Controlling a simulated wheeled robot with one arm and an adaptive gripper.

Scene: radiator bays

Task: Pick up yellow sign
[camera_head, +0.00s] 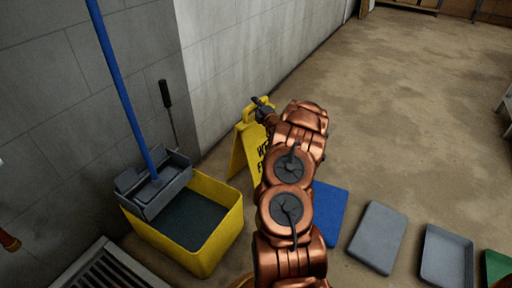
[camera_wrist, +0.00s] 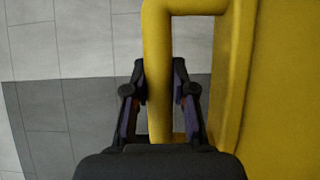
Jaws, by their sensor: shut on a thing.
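The yellow sign (camera_head: 244,150) stands on the floor near the wall, partly hidden behind my copper-coloured arm in the head view. Black lettering shows on its face. In the wrist view the sign's yellow panel (camera_wrist: 285,90) fills the right side, and its handle (camera_wrist: 158,60) runs down between my fingers. My gripper (camera_wrist: 160,95) is shut on the handle, with one dark finger on each side of the bar. In the head view my gripper (camera_head: 262,108) is at the top of the sign.
A yellow mop bucket (camera_head: 222,235) with a grey wringer (camera_head: 150,190) and a blue pole (camera_head: 118,80) stands left of the sign. Blue (camera_head: 328,212), grey (camera_head: 377,238) and green trays lie to the right. A floor grate (camera_head: 110,270) is at lower left. Floor beyond is clear.

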